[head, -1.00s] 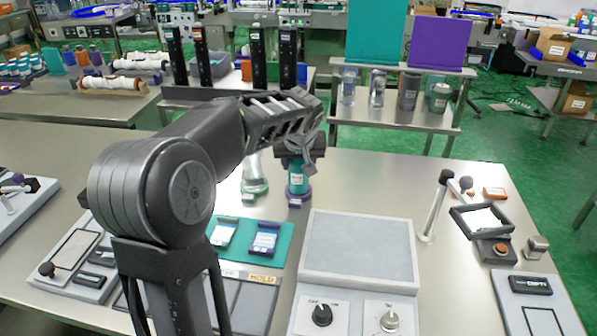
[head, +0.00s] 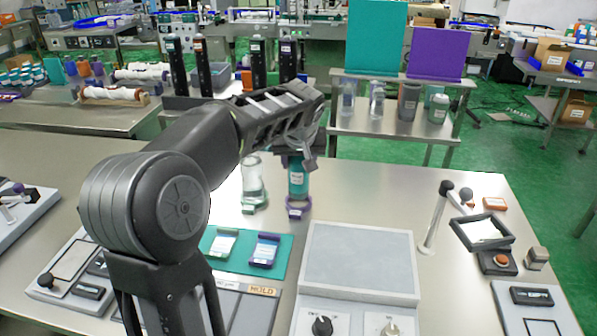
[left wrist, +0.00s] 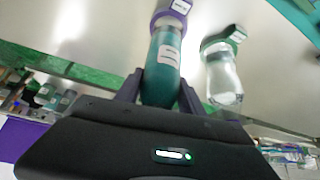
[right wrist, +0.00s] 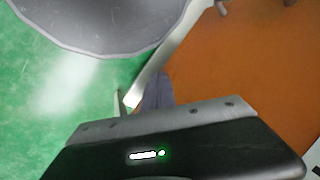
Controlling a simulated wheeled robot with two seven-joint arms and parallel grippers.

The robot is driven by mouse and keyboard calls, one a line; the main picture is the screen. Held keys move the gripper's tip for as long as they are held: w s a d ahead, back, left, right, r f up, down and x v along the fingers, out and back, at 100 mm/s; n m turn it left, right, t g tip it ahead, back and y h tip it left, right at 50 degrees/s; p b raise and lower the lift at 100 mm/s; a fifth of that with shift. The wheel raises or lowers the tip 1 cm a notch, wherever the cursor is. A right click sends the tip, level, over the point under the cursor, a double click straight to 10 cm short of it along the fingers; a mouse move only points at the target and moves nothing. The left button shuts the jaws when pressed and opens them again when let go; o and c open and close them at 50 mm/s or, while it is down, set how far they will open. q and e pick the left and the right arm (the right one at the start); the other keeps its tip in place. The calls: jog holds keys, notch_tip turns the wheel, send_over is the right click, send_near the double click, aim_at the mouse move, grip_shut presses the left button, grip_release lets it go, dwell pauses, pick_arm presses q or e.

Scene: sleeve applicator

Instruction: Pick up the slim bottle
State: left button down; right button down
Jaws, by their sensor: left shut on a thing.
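The slim bottle (head: 298,180) is teal with a white label and is upright above a purple ring stand (head: 295,209). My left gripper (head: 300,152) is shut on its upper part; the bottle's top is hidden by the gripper. In the left wrist view the bottle (left wrist: 161,70) is between the two fingers (left wrist: 160,92), its lower end at the purple stand (left wrist: 172,10). I cannot tell whether its base is clear of the stand. My right gripper (right wrist: 156,90) shows only in the right wrist view, fingers together, with nothing seen between them.
A clear bottle (head: 253,178) stands close to the left in a green stand (head: 254,205); it also shows in the left wrist view (left wrist: 224,78). In front are a teal mat (head: 284,252) with two small fixtures and a grey panel (head: 357,258).

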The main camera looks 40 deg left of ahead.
pick_arm(q)
notch_tip(320, 180, up, 6)
jog(key=shift+r, duration=0.2)
jog(key=shift+f, duration=0.1)
dwell(0.6)
